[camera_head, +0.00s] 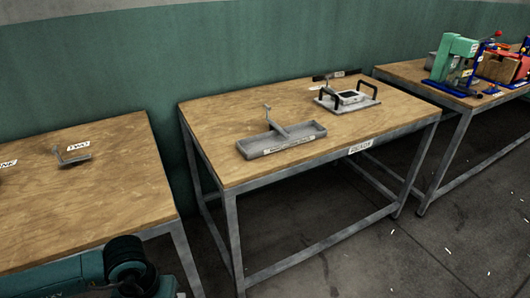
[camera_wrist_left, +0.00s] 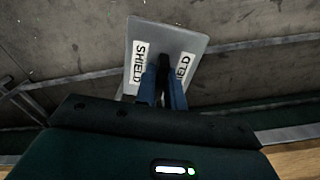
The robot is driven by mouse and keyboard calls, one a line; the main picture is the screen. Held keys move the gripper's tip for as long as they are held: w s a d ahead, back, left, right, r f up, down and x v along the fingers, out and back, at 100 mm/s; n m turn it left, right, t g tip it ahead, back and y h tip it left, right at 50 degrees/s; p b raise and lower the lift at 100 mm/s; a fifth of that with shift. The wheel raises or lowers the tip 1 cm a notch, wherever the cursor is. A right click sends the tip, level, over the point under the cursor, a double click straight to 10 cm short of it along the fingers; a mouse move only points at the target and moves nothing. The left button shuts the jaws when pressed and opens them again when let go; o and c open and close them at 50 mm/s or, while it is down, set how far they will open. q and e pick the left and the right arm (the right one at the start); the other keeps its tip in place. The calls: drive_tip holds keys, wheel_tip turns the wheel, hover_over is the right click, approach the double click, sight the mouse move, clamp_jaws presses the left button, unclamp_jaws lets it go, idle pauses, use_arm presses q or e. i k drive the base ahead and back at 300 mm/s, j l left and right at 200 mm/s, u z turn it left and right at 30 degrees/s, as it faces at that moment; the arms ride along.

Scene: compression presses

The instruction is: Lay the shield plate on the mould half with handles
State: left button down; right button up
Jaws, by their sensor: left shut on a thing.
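The shield plate (camera_wrist_left: 160,36) is a grey flat plate with white SHIELD labels, seen in the left wrist view. My left gripper (camera_wrist_left: 164,72) is shut on it, with blue-sided fingers overlapping its lower middle. The plate hangs over the grey floor and is not visible in the head view. The mould half with handles (camera_head: 329,104) is a light grey block with two black handles. It lies on the middle table toward the right, well away from my left arm, which shows at the bottom left of the head view. My right gripper is not in view.
A grey tray (camera_head: 252,148) with an upright handle stands on the middle table (camera_head: 225,118), left of the mould half. A black bar (camera_head: 336,75) lies behind the mould half. The left table (camera_head: 115,192) holds a small bracket (camera_head: 73,158). A green press (camera_head: 458,50) stands on the right table.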

sight(349, 94)
drive_tip(key=i+l, duration=0.15)
drive_tip(key=l, duration=0.2)
drive_tip(key=i+l+z, duration=0.15)
drive_tip(key=l, duration=0.2)
drive_tip(key=i+l, duration=0.1)
drive_tip(key=l, duration=0.3)
drive_tip(key=i+l+z, duration=0.1)
drive_tip(key=l, duration=0.2)
drive_tip(key=i+l+z, duration=0.1)
drive_tip(key=l, duration=0.25)
drive_tip(key=i+l+z, duration=0.2)
drive_tip(key=i+l, duration=0.55)
